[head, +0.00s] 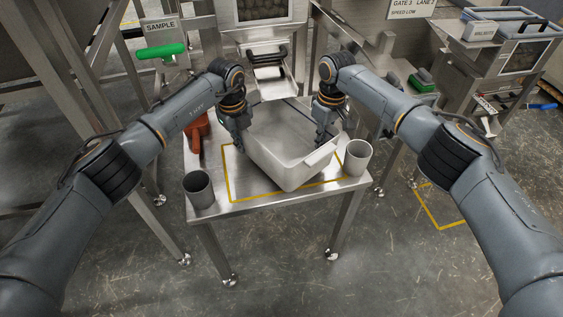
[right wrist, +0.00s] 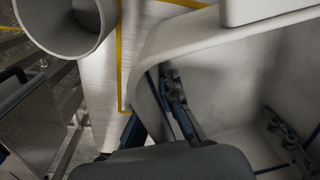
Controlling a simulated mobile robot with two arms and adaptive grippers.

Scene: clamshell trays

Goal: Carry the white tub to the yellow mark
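The white tub (head: 290,160) is over the small steel table, turned at an angle to the yellow outline (head: 228,180) on the tabletop. It covers part of that outline; I cannot tell whether its base touches the table. My left gripper (head: 240,130) is at the tub's left wall. My right gripper (head: 324,128) is at its right wall. In the right wrist view the right gripper (right wrist: 155,115) has one finger inside the tub (right wrist: 225,70) and one outside, closed on the wall. A left gripper finger shows inside the tub there.
On the steel table (head: 275,207), a dark grey cup (head: 200,190) stands front left, a light grey cup (head: 357,158) at the right edge and an orange-red object (head: 196,132) back left. Another yellow outline (head: 432,214) lies on the floor at right. Steel machines stand behind.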

